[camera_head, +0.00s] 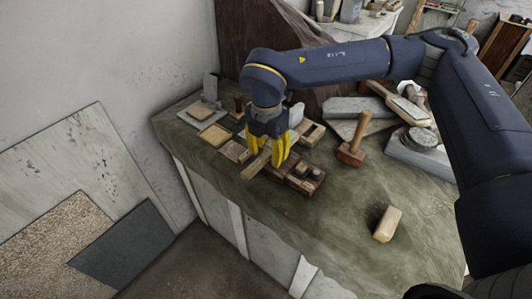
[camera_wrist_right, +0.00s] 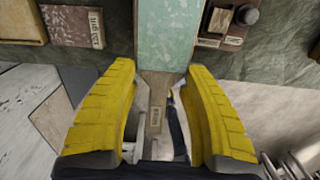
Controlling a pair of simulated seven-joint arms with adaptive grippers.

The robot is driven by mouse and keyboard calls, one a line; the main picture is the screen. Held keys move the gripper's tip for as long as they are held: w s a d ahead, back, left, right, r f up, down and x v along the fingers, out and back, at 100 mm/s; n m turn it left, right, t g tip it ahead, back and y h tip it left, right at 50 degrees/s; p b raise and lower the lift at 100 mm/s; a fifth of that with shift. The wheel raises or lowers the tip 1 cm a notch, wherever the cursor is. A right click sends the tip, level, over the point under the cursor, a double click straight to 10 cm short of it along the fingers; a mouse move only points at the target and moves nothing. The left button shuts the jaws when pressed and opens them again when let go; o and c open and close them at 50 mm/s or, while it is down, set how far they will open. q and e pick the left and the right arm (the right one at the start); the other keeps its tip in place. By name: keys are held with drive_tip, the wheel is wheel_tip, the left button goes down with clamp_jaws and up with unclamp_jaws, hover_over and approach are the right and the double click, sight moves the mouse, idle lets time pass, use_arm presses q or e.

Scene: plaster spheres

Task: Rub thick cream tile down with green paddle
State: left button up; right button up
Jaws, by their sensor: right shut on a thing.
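My right gripper (camera_head: 270,158) is shut on the handle of the green paddle (camera_head: 254,167), above the workbench's left part. In the right wrist view the paddle's flat pale green face (camera_wrist_right: 168,40) extends away beyond the yellow fingers, and its wooden handle (camera_wrist_right: 155,90) lies between them. A thick cream block (camera_head: 387,224), likely the cream tile, lies alone on the bench at front right, apart from the gripper. A flatter cream tile (camera_head: 214,136) with a wooden edge lies left of the gripper. My left gripper is out of view.
The green-draped workbench (camera_head: 330,225) has free room at its front middle. A brown grit block (camera_wrist_right: 75,25) shows in the right wrist view. A wooden tray (camera_head: 305,178) of small pieces is beside the gripper. A mallet (camera_head: 354,148) stands further right, near grey slabs (camera_head: 360,107).

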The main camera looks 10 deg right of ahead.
sight(259, 161)
drive_tip(key=shift+w+d+f, duration=0.1)
drive_tip(key=shift+w+d, duration=0.05)
drive_tip(key=shift+d, duration=0.1)
drive_tip(key=shift+s+a, duration=0.75)
drive_tip(key=shift+a, duration=0.15)
drive_tip(key=shift+a, duration=0.1)
drive_tip(key=shift+s+a, duration=0.6)
drive_tip(key=shift+a, duration=0.1)
drive_tip(key=shift+w+d, duration=0.7)
drive_tip(key=shift+d, duration=0.15)
drive_tip(key=shift+w+d, duration=0.65)
drive_tip(key=shift+d, duration=0.2)
drive_tip(key=shift+s+a, duration=0.1)
